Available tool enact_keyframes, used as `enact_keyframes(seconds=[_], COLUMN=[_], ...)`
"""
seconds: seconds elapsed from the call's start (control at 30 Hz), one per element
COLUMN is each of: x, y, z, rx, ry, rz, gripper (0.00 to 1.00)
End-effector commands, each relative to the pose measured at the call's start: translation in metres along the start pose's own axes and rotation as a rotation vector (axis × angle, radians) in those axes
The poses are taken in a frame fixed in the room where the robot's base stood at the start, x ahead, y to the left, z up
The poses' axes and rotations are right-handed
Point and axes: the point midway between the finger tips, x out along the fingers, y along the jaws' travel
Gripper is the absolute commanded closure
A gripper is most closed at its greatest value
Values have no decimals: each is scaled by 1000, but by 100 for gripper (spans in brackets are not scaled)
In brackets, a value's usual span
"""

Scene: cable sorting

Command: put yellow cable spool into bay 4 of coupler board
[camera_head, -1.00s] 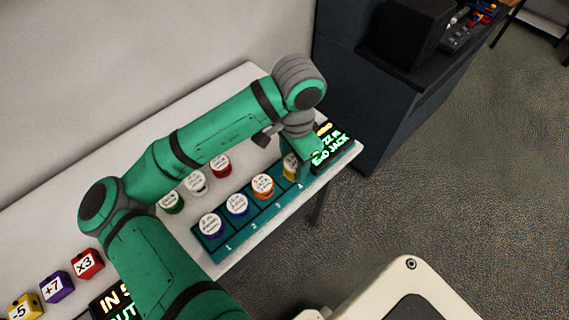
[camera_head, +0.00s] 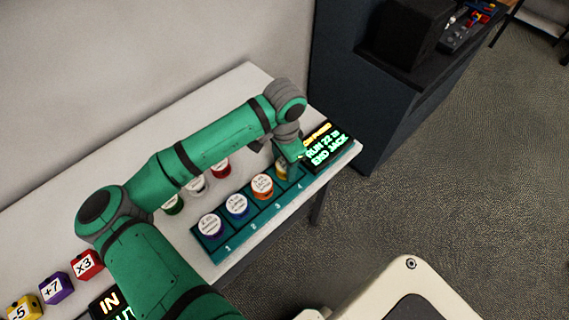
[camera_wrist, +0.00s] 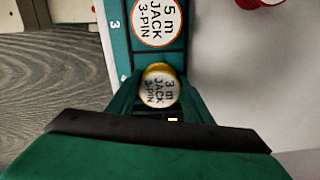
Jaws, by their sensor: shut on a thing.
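The yellow cable spool (camera_head: 281,172) is at bay 4 of the teal coupler board (camera_head: 222,243), partly hidden by my gripper in the head view. Its white top reads "3 m JACK 3-PIN" in the wrist view (camera_wrist: 159,91). My gripper (camera_head: 285,165) is shut on it, with a finger on either side in the wrist view (camera_wrist: 160,98). The spool looks upright. I cannot tell whether its base touches the bay floor. Bay 3 holds an orange spool (camera_head: 262,186), bay 2 a blue one (camera_head: 237,205), bay 1 a purple one (camera_head: 211,226).
Green (camera_head: 173,205), white (camera_head: 195,185) and red (camera_head: 221,169) spools stand on the white table (camera_head: 240,85) behind the board. A lit sign (camera_head: 326,150) is at the board's right end. Marked cubes (camera_head: 56,288) are at the lower left. A dark cabinet (camera_head: 345,95) stands beyond the table.

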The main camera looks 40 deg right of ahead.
Motion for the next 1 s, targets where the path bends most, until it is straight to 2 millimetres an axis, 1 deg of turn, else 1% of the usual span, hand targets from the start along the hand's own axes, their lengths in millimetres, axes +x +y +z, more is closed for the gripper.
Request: enact_keyframes(seconds=[0.27, 0.3, 0.37, 0.63, 0.77, 0.87, 1.0], x=[4, 4, 4, 4, -1, -12, -38], y=[0, 0, 0, 0, 0, 0, 0], z=[0, 1, 1, 1, 0, -1, -1], rx=[-1, -1, -1, 0, 1, 1, 3], ry=[0, 0, 0, 0, -1, 0, 1], rz=[2, 2, 1, 1, -1, -1, -1], gripper=[80, 50, 36, 36, 36, 36, 36])
